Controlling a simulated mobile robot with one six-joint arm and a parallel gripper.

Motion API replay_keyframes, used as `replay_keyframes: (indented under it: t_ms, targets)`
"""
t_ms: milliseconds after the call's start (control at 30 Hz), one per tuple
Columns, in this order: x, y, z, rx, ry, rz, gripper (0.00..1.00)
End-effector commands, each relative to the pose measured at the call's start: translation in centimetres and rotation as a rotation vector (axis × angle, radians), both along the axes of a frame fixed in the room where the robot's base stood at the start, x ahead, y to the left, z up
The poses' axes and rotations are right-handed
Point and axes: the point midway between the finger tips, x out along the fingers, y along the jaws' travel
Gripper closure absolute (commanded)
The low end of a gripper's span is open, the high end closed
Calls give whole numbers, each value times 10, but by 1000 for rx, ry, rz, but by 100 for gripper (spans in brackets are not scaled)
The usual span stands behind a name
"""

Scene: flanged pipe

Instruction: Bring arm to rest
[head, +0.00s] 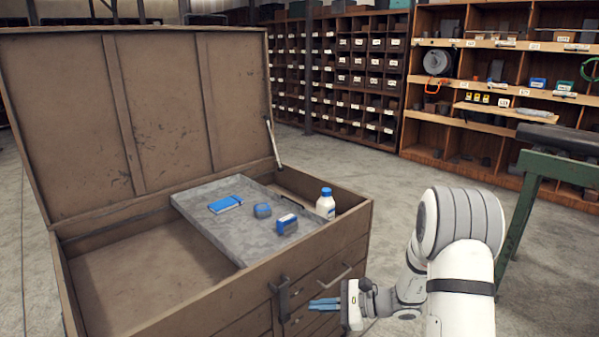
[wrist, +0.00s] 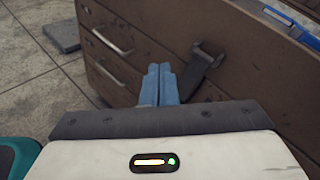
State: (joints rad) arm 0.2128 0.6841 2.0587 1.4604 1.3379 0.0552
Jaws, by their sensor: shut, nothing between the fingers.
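My gripper (head: 326,304) has blue fingers and is held in front of the brown chest's front face, low and right of centre in the head view. In the wrist view my gripper (wrist: 159,82) shows its two blue fingers pressed together with nothing between them. The fingertips point toward the chest front, near a dark latch (wrist: 206,62). I cannot tell whether they touch the chest. My white arm reaches in from the lower right of the head view.
The brown chest (head: 345,235) stands with its lid (head: 70,120) up. A grey tray (head: 200,205) in it holds blue items; a white bottle (head: 325,204) stands at its right. A green-legged stand (head: 520,200) is at right. Shelves (head: 500,90) line the back; floor between is clear.

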Motion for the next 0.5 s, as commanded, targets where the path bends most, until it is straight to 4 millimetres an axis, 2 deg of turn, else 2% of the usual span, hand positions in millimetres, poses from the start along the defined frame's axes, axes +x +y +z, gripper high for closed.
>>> replay_keyframes:
  t_ms: [33, 100, 300, 500]
  targets:
    - [-15, 6, 35, -53, -37, 65, 100]
    - [-38, 10, 62, -132, -82, 157, 100]
    - [-102, 10, 130, -377, -223, 402, 100]
    - [-158, -9, 187, -641, -387, 621, 100]
